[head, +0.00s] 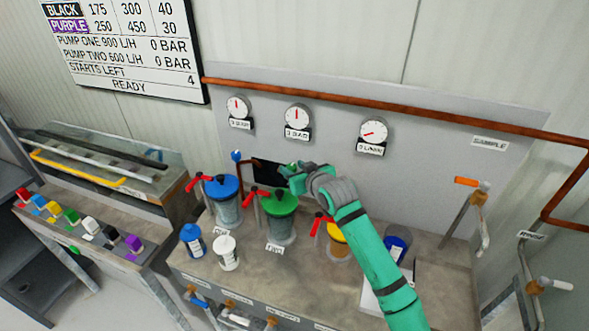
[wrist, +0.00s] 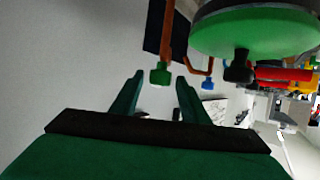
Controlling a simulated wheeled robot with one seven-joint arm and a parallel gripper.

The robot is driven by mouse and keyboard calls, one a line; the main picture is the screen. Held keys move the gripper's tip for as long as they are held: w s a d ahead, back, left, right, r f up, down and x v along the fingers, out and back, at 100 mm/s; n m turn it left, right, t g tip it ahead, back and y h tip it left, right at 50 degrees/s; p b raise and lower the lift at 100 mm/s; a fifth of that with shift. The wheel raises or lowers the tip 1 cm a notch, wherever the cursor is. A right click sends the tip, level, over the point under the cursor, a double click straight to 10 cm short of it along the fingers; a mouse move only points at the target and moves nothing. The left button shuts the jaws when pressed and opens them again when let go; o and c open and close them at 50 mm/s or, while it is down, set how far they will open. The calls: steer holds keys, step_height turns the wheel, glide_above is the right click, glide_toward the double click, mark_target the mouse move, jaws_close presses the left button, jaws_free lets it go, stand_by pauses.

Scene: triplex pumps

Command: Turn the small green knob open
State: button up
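The small green knob (wrist: 160,76) hangs on a reddish-brown pipe in the wrist view. It appears between the tips of my gripper (wrist: 159,82), whose two green fingers stand apart with gaps on both sides of the knob. I cannot tell how far the knob is in depth from the fingertips. In the head view my gripper (head: 296,178) is by the dark panel on the back wall, behind the green-lidded jar, and a bit of green (head: 292,166) shows beside it. The fingers are mostly hidden there.
The green-lidded jar (head: 280,205) with a red handle stands just in front of my gripper, its lid (wrist: 255,30) close in the wrist view. A blue knob (head: 236,155) is to the left; a blue-lidded jar (head: 223,188) stands below it. Gauges (head: 297,117) hang above.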

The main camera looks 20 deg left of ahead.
steer(key=c, duration=0.8)
